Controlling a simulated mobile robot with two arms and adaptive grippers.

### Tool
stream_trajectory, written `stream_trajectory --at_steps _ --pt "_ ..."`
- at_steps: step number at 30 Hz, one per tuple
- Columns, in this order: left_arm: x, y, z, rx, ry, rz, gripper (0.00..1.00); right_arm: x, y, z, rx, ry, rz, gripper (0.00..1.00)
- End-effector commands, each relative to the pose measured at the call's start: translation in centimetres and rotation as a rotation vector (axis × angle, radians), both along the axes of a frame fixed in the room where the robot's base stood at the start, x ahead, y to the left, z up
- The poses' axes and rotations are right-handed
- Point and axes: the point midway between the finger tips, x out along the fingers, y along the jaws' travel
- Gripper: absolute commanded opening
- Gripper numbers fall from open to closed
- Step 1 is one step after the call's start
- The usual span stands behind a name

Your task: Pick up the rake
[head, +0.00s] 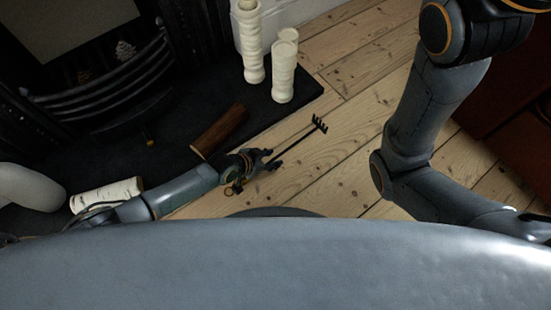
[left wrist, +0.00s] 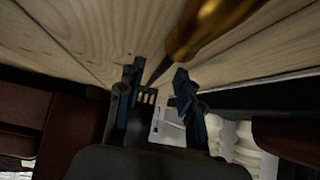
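The rake (head: 300,143) is thin and dark, with a short toothed head at its upper right end, over the floorboards. In the left wrist view its brass-coloured handle (left wrist: 208,28) comes in from the top, and its dark teeth show between my fingers. My left gripper (head: 270,159) is at the handle end of the rake. In the left wrist view the left gripper (left wrist: 158,68) has its two fingers apart, with the shaft running toward the gap. I cannot tell whether they touch it. My right arm shows, but its gripper is out of view.
A dark hearth slab (head: 185,130) lies left of the rake, with a brown log (head: 220,131), a pale birch log (head: 106,195) and cream candle pillars (head: 284,70) on it. A black fireplace grate (head: 110,80) stands behind. Bare floorboards (head: 350,160) lie right of the rake.

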Motion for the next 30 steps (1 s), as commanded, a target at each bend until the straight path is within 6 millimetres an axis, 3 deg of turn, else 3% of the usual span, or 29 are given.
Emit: stream_trajectory --at_steps 6,11,30 --pt "0.0 0.0 0.0 0.001 0.001 0.0 0.34 0.0 0.0 0.1 0.0 0.0 0.0 0.35" --pt "0.0 0.0 0.0 0.001 0.001 0.0 0.01 0.0 0.0 0.1 0.0 -0.001 0.0 0.35" --pt "0.1 0.0 1.1 -0.002 -0.001 0.0 0.0 0.3 -0.1 0.6 0.003 0.006 0.002 0.35"
